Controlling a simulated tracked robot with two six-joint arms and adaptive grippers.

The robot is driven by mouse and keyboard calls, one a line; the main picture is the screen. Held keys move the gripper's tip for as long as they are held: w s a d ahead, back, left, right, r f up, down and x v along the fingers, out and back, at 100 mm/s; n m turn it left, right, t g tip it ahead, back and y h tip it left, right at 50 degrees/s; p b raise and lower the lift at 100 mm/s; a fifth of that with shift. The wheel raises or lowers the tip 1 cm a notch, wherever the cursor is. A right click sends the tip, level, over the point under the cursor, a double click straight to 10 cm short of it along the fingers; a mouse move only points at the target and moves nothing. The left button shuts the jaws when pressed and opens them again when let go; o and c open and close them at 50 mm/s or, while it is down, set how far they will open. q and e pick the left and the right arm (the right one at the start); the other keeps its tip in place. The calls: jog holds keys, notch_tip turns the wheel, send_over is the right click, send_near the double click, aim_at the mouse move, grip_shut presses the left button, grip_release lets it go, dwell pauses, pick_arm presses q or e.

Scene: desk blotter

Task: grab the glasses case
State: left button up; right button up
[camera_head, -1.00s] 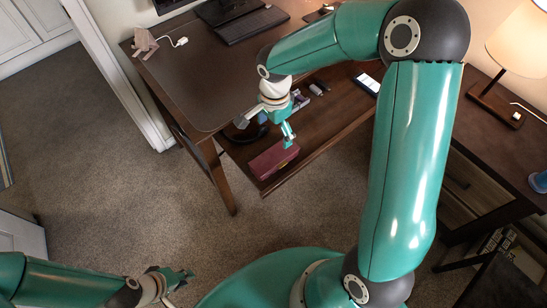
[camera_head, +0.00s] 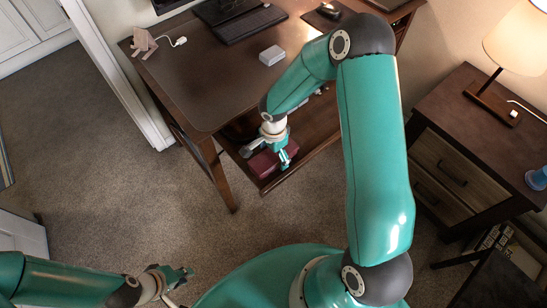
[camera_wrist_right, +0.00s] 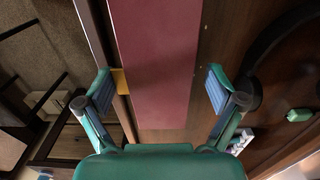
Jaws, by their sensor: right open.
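The glasses case is a long dark red box (camera_head: 262,164) on the pulled-out shelf or drawer under the desk, near its front left corner. It also fills the middle of the right wrist view (camera_wrist_right: 155,55). My right gripper (camera_head: 268,154) is over the case, partly hiding it. In the right wrist view its open fingers (camera_wrist_right: 159,84) stand on either side of the case, with gaps visible; whether they are down at its level I cannot tell. My left gripper (camera_head: 185,274) is low at the left, far from the case; its jaw state is unclear.
A black curved object (camera_wrist_right: 262,65) and a green item (camera_wrist_right: 299,115) lie right of the case. A lamp (camera_head: 520,40) stands on the right cabinet.

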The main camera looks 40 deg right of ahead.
jog(key=c, duration=1)
jog(key=shift+c, duration=0.2)
